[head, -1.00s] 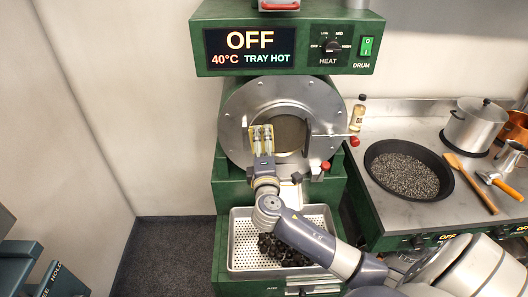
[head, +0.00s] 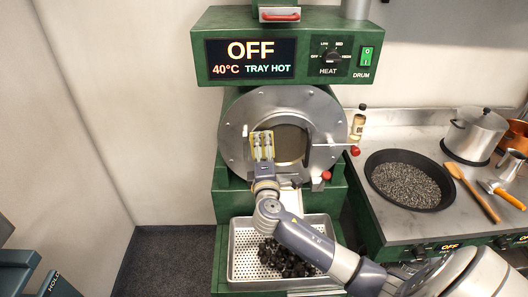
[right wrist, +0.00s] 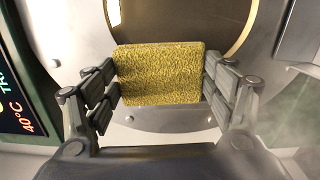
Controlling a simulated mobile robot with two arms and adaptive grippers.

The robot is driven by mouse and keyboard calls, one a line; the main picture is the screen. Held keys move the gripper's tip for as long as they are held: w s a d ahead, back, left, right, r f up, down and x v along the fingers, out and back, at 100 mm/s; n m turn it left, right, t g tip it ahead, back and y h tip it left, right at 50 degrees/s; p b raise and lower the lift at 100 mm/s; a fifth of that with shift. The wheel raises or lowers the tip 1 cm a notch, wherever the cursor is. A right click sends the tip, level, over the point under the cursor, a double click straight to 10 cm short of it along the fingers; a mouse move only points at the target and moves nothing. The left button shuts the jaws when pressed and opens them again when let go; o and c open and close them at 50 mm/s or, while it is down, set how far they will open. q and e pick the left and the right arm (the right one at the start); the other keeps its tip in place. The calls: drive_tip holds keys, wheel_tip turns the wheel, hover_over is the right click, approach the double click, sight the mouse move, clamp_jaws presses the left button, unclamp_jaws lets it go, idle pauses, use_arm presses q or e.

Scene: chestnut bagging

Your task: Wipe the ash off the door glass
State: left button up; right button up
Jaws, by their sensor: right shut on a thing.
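My right gripper (head: 262,150) is shut on a yellow sponge (right wrist: 160,74), with a finger on each side of it in the right wrist view. It holds the sponge up at the left part of the round door glass (head: 288,143), which is dark and set in a grey metal ring (head: 236,118). I cannot tell whether the sponge touches the glass. The sponge and fingers hide the glass's left side. Any ash on the glass is too small to make out. My left gripper is not in view.
The green roaster's panel (head: 218,45) reads OFF, 40°C, TRAY HOT. Below the door, a perforated tray (head: 243,258) holds dark chestnuts.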

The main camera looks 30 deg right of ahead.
sight(276, 141)
drive_tip(key=shift+w+d, duration=0.3)
drive_tip(key=shift+w, duration=0.25)
drive_tip(key=shift+s+d, duration=0.1)
drive_tip(key=shift+s+d, duration=0.55)
drive_tip(key=shift+d, duration=0.25)
drive_tip(key=shift+s+d, duration=0.5)
drive_tip(key=shift+d, duration=0.3)
drive_tip(key=w+a, duration=0.2)
drive_tip(key=a, duration=0.1)
drive_tip(key=shift+w+a+r, duration=0.15)
drive_tip(key=shift+s+a+f, duration=0.2)
drive_tip(key=shift+s+a, duration=0.3)
drive_tip(key=shift+v, duration=2.15)
drive_tip(key=shift+s+d, duration=0.1)
drive_tip(key=shift+s, duration=0.1)
